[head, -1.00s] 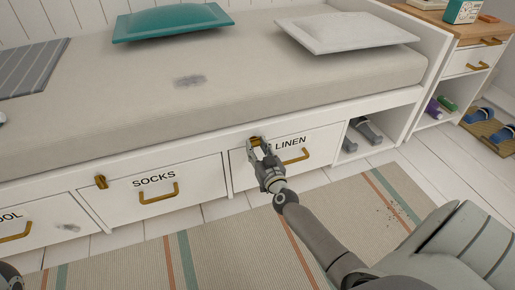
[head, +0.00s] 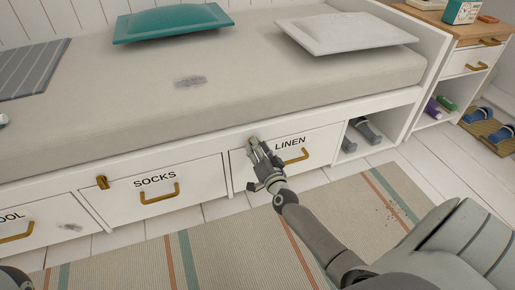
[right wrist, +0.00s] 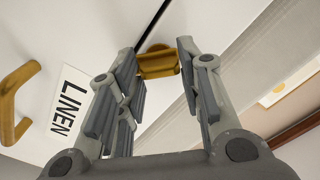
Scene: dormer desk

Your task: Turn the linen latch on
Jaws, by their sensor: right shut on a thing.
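The linen latch (right wrist: 158,63) is a small brass piece at the top edge of the LINEN drawer (head: 318,150). In the right wrist view it lies between the fingertips of my right gripper (right wrist: 158,60), across the dark seam between the drawer front and the frame. My right gripper (head: 257,148) is shut on it, left of the LINEN label (right wrist: 70,105). In the head view the fingers mostly hide the latch, so its exact turn is hard to tell there. My left gripper is not in view.
The LINEN drawer has a brass handle (head: 294,156) right of my gripper. The SOCKS drawer (head: 205,180), with its own brass latch (head: 102,182), is to the left. The mattress (head: 230,85) overhangs above. An open shelf with dumbbells (head: 366,130) is to the right.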

